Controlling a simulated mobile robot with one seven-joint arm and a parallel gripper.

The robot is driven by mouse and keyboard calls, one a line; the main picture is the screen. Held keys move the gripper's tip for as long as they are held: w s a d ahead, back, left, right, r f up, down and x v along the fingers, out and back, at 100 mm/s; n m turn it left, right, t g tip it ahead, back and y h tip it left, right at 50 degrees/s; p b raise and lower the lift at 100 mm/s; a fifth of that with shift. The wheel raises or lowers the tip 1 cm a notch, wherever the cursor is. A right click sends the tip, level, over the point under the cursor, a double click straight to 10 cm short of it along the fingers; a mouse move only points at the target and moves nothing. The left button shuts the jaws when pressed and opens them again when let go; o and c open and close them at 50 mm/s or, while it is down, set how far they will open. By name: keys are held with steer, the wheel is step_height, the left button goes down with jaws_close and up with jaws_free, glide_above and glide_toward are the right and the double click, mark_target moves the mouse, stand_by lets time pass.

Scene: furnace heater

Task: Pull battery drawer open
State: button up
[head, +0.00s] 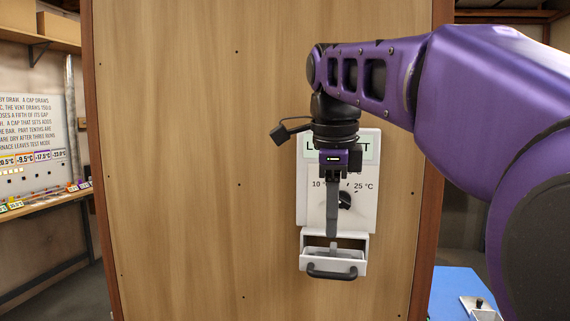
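A white thermostat box (365,150) is mounted on the wooden panel, with a green label strip, a black dial (345,199) and temperature marks. At its bottom is the battery drawer (309,262), a small white tray with a dark curved handle (332,273) on its front. The tray's inside shows from above, so the drawer looks at least partly out of the box. Contact with the drawer cannot be told.
The wooden panel (190,150) fills the middle. A shelf (45,204) with small items and a text board (30,135) are at the left. A blue surface (450,290) with a metal piece (478,306) is at the lower right. My purple arm comes in from the right.

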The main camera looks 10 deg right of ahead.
step_height(320, 180, up, 8)
steer(key=s+p, duration=0.1)
steer(key=shift+s+a+f+p, duration=0.15)
steer(key=shift+a+p, duration=0.05)
steer(key=shift+p, duration=0.2)
